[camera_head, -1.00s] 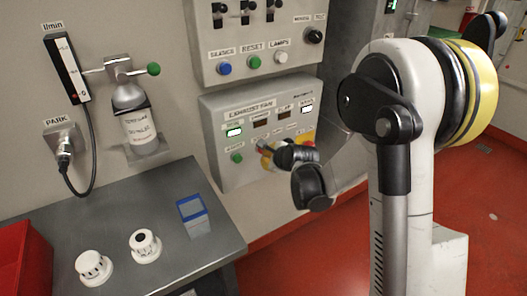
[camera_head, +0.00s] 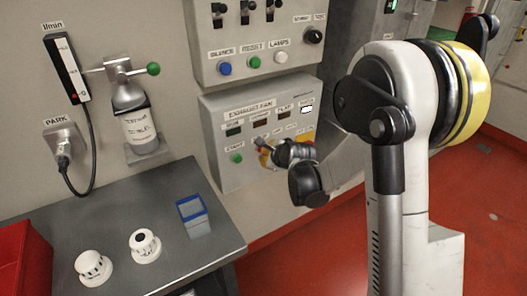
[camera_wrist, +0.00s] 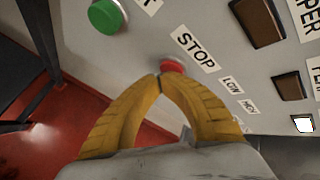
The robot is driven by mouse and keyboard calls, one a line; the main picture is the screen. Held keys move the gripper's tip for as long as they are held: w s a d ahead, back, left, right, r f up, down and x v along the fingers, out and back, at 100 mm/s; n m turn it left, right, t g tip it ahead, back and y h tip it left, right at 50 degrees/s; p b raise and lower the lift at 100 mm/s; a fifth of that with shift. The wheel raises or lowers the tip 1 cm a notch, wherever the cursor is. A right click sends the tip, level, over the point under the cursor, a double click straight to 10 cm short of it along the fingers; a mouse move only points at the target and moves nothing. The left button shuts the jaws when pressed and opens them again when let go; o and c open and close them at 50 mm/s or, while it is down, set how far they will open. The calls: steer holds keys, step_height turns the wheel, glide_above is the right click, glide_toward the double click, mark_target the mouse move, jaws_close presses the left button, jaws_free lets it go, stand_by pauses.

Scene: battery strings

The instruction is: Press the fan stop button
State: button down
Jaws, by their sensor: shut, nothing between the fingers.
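The exhaust fan panel (camera_head: 222,181) is a grey box on the wall, with a green start button (camera_head: 236,158) at its left. In the wrist view the red stop button (camera_wrist: 172,66) sits just below the STOP label (camera_wrist: 195,48), right of the green button (camera_wrist: 106,16). My gripper (camera_wrist: 160,77) is shut and empty, its yellow fingertips together at the lower edge of the red button. I cannot tell whether they touch it.
An upper panel with switches and a blue button (camera_head: 224,68) is just above. Red floor is open at right.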

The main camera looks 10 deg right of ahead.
steer(key=shift+s, duration=0.1)
steer(key=shift+s+d, duration=0.15)
steer(key=shift+s, duration=0.35)
steer(key=shift+s+d, duration=0.15)
steer(key=shift+s, duration=0.35)
steer(key=s, duration=0.1)
steer(key=s+d, duration=0.1)
steer(key=s, duration=0.1)
steer(key=s+b, duration=0.1)
steer(key=shift+s+d, duration=0.3)
steer(key=shift+s, duration=0.1)
stand_by(0.5)
steer(key=s+a+r+n+g, duration=0.2)
steer(key=s+r+n, duration=0.7)
steer(key=s+n, duration=0.35)
steer(key=s+d+r+n+g+h, duration=0.1)
steer(key=s+n, duration=0.9)
steer(key=s, duration=0.5)
steer(key=shift+s+d+r+h, duration=0.15)
steer(key=shift+d+r+h, duration=0.1)
steer(key=shift+r+h, duration=0.15)
